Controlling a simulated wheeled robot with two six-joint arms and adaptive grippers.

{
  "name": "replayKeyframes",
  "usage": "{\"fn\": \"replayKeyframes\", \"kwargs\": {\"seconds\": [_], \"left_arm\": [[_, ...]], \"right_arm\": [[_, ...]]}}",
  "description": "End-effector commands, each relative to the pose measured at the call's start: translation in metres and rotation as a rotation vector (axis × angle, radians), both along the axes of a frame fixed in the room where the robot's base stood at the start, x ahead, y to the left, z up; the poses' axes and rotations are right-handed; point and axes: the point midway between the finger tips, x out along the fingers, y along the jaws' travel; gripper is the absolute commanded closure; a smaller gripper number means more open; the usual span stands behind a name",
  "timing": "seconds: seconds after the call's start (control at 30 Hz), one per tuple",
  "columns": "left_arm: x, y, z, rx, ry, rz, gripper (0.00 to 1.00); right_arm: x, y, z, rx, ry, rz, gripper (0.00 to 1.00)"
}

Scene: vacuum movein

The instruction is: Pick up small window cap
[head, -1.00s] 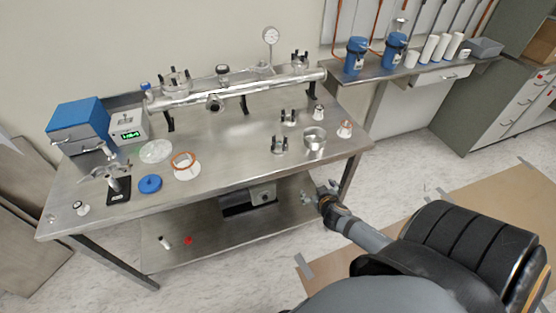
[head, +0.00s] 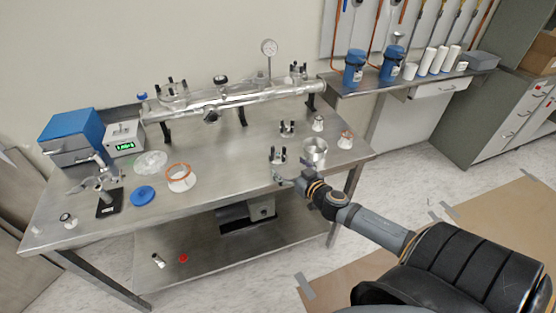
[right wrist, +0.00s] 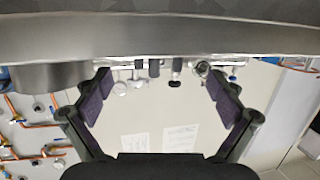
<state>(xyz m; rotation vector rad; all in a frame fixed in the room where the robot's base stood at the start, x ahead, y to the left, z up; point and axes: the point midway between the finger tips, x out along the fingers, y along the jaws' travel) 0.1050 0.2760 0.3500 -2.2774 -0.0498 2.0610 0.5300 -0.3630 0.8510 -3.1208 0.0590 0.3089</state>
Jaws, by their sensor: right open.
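No part is plainly marked as the small window cap, and I cannot tell for sure which one it is. A small metal part with dark upright clamps (head: 278,156) stands near the front of the bench, and a similar one (head: 287,129) stands behind it. My right gripper (head: 281,179) is at the bench's front edge, just in front of the nearer part. In the right wrist view my right gripper (right wrist: 160,82) is open, with nothing between its fingers. My left gripper is not in view.
The metal bench (head: 225,165) carries a long steel tube (head: 235,96) at the back. A metal cup (head: 314,152) stands right of my right gripper. A blue disc (head: 143,195) and an orange-rimmed ring (head: 180,178) lie on the left. The front middle is clear.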

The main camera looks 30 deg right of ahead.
Motion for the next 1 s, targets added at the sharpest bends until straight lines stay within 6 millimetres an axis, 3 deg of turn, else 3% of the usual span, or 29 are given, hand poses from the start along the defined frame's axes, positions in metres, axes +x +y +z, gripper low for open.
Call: {"fn": "replayKeyframes", "kwargs": {"seconds": [0.2, 0.47, 0.8, 1.0], "left_arm": [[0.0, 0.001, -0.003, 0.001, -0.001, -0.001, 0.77], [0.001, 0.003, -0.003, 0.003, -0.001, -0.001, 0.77], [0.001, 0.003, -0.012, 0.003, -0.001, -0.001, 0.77], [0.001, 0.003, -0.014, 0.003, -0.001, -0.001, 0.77]], "right_arm": [[0.021, -0.002, -0.005, 0.001, 0.001, -0.004, 0.05], [0.027, -0.002, -0.006, 0.001, 0.001, -0.002, 0.05], [0.067, -0.006, -0.014, 0.004, -0.001, -0.005, 0.05], [0.075, -0.006, -0.014, 0.001, 0.001, -0.001, 0.05]]}}
